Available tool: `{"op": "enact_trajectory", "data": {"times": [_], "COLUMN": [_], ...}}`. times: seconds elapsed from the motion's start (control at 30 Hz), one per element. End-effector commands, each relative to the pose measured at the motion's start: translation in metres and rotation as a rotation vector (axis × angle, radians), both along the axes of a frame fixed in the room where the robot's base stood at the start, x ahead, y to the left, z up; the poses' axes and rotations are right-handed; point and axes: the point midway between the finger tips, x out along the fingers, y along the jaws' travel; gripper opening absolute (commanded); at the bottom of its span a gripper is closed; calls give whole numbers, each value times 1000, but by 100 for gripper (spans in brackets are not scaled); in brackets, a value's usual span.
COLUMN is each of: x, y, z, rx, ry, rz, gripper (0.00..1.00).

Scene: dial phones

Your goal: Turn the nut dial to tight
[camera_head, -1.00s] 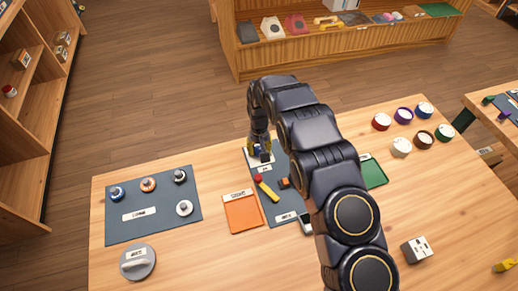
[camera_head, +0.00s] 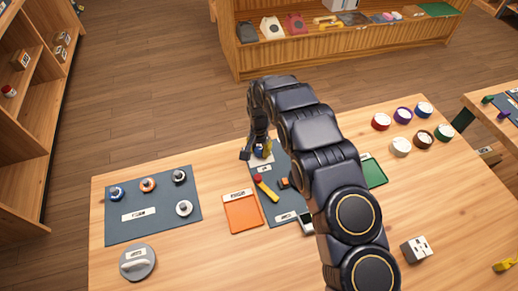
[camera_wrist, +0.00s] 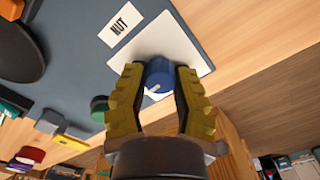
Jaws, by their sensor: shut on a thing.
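The blue nut dial (camera_wrist: 158,76) stands on a white plate (camera_wrist: 178,42) beside a label reading NUT (camera_wrist: 120,25) in the wrist view. A pale pointer mark shows on the dial's near edge. My gripper (camera_wrist: 158,82) has its yellow ridged fingers on both sides of the dial and is shut on it. No tight mark can be read; part of the plate is hidden behind the fingers and dial. In the head view my gripper (camera_head: 262,149) is at the far end of the dark mat (camera_head: 275,207).
An orange tray (camera_head: 243,213) lies left of the dark mat, and a green tray (camera_head: 374,172) lies to its right. A left mat (camera_head: 160,230) holds several round dials. Several coloured round pieces stand at the right. A yellow and red item (camera_head: 266,188) lies near my gripper.

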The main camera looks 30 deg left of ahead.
Motion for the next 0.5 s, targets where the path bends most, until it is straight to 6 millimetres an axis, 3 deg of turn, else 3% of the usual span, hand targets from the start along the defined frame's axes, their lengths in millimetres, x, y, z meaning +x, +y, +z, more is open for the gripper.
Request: {"op": "enact_trajectory", "data": {"times": [0.33, 0.37, 0.4, 0.5], "x": [-2, -2, -2, -1], "y": [0, 0, 0, 0], "z": [-2, -2, -2, -2], "rx": [-2, -3, -2, -2], "ry": [5, 5, 5, 3], "rz": [0, 0, 0, 0], "gripper": [0, 40, 57, 58]}}
